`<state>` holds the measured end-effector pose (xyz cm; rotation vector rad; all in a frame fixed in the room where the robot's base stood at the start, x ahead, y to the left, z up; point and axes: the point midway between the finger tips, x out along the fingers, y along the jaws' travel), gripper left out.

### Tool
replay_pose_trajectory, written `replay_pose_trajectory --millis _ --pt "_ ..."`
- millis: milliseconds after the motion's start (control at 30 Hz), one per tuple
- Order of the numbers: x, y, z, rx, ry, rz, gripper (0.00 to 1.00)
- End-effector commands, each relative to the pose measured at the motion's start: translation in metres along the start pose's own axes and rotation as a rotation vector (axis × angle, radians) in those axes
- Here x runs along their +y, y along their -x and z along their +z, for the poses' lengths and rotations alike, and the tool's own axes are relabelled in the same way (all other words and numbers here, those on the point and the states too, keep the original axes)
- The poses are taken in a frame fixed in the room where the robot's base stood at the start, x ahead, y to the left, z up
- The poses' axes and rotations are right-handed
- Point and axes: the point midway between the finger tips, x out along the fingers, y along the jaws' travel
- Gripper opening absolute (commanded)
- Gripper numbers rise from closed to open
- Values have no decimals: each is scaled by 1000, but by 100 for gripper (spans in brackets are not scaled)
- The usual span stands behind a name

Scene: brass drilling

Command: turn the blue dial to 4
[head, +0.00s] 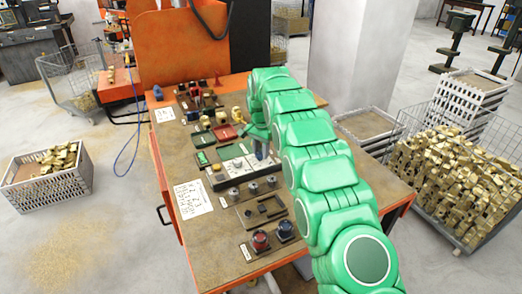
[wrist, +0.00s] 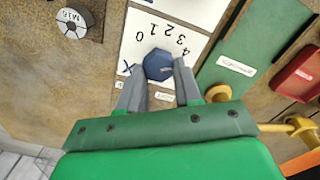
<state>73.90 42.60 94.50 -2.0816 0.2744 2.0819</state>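The blue dial (wrist: 158,65) is a faceted knob on a white plate (wrist: 190,13) in the wrist view. The numbers 0 to 4 are printed in an arc beside it and look upside down. I cannot make out which number the dial points to. My gripper (wrist: 157,72) has its two grey fingers apart, one on each side of the dial. The right finger is very near the dial or touching it; a small gap shows at the left one. In the head view my gripper (head: 262,150) is over the panel, and I cannot make out the dial there.
A round grey knob (wrist: 72,22) is left of the plate. A green tray (wrist: 240,60) and a red tray (wrist: 300,75) lie to the right, with a brass piece (wrist: 300,128) near my gripper. A red knob (head: 260,240) and a blue knob (head: 285,229) stand at the bench's near end.

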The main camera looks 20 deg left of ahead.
Motion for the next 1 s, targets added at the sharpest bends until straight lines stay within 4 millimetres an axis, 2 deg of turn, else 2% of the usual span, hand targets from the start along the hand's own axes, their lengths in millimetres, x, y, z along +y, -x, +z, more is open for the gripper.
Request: replay_pose_trajectory --millis 33,167,500,767,800,933,1000 --pt "0 0 0 0 0 0 23" --pt "0 0 0 0 0 0 4" --pt "-1 0 0 1 92 -1 4" --pt "-2 1 1 0 98 -1 4" --pt "-2 1 0 0 98 -1 40" --pt "-1 0 0 0 97 -1 60" --pt "-1 0 0 0 97 -1 60"
